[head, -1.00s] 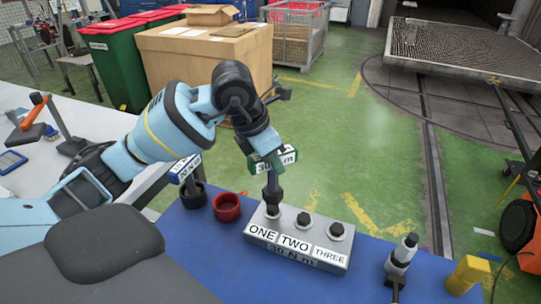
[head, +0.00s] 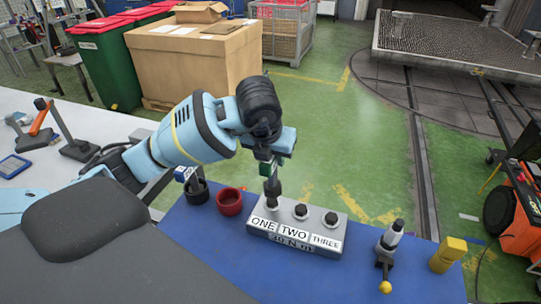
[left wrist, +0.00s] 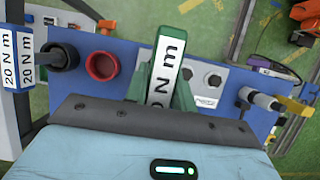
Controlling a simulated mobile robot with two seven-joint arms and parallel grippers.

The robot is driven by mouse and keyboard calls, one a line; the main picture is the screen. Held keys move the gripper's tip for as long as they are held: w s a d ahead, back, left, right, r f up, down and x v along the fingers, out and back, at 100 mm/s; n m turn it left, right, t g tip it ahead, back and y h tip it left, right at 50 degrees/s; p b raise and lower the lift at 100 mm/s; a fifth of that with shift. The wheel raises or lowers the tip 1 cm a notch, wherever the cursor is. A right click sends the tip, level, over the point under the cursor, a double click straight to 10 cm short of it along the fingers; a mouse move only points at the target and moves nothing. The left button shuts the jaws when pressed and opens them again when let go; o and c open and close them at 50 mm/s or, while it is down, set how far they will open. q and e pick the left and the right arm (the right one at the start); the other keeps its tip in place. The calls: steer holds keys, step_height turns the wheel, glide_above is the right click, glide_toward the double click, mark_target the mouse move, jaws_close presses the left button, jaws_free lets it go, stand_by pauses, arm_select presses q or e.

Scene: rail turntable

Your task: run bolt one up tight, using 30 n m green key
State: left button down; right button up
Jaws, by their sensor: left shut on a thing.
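My left gripper (head: 272,158) is shut on the green key (head: 266,168), over bolt one. In the left wrist view, the green key (left wrist: 165,68) has a white label ending in "0 N m"; its first digit is hard to read. The key's dark shaft points down, and its socket end (head: 271,189) appears to sit on the bolt at label ONE, hiding that bolt's head. The grey bolt block (head: 255,229) is labelled ONE, TWO, THREE and 30 N m. Bolts two (head: 301,211) and three (head: 330,219) stand uncovered. My right gripper is not in view.
Left of the block, a red cup (head: 229,202) and a black holder (head: 197,191) with a blue key (left wrist: 20,75) labelled 20 N m stand on the blue top (head: 200,235). To the right are a grey tool (head: 389,240) with a yellow tip and a yellow block (head: 447,255).

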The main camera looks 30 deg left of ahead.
arm_select(q)
steer(key=shift+r, duration=0.1)
steer(key=n, duration=0.1)
steer(key=n+y+p, duration=0.1)
steer(key=n, duration=0.1)
steer(key=shift+r+p, duration=0.25)
steer(key=shift+p, duration=0.05)
steer(key=n, duration=0.1)
steer(key=n+g, duration=0.1)
steer(key=shift+w+f+n+y, duration=0.1)
steer(key=shift+f+n+y, duration=0.1)
steer(key=shift+n+y, duration=0.2)
steer(key=n+g+y, duration=0.1)
steer(key=n, duration=0.2)
steer(key=shift+r+n, duration=0.1)
steer(key=shift+n, duration=0.2)
steer(key=n+g, duration=0.1)
steer(key=n, duration=0.1)
steer(key=shift+n, duration=0.3)
